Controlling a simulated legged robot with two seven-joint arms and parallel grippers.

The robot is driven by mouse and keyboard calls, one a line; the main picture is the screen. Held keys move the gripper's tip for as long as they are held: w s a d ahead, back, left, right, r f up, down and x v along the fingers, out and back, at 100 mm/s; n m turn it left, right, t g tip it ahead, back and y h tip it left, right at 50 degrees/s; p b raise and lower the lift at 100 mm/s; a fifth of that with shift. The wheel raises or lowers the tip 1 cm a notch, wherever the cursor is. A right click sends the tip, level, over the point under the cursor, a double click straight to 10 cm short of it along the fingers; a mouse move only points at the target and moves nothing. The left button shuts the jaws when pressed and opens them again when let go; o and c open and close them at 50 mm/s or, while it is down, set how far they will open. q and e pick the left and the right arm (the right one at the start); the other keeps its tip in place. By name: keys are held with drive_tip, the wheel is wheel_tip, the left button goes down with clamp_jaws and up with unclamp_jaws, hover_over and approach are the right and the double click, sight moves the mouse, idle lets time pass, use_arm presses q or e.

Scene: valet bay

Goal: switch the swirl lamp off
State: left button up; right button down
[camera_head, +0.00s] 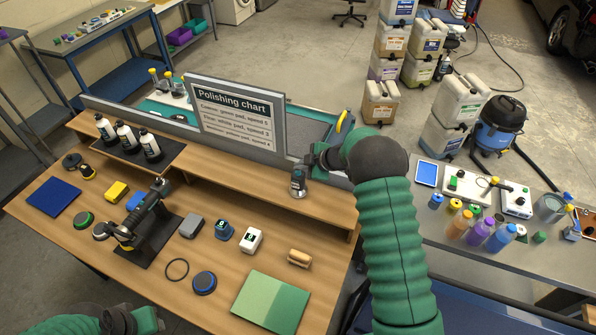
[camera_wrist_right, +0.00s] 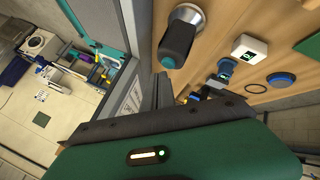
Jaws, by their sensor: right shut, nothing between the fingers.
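A small grey and black upright device (camera_head: 298,183), which looks like the swirl lamp, stands on the raised wooden shelf right of the polishing chart.
The polishing chart (camera_head: 237,115) stands upright left of my right gripper. A polisher on a black stand (camera_head: 150,240), a white box (camera_head: 251,240), a green panel (camera_head: 271,302) and several pads lie on the lower bench. Bottles (camera_head: 481,232) crowd the right table.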

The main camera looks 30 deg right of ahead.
sight(300, 175)
wheel_tip(300, 175, up, 6)
drive_tip(key=p, duration=0.5)
drive_tip(key=shift+p, duration=0.4)
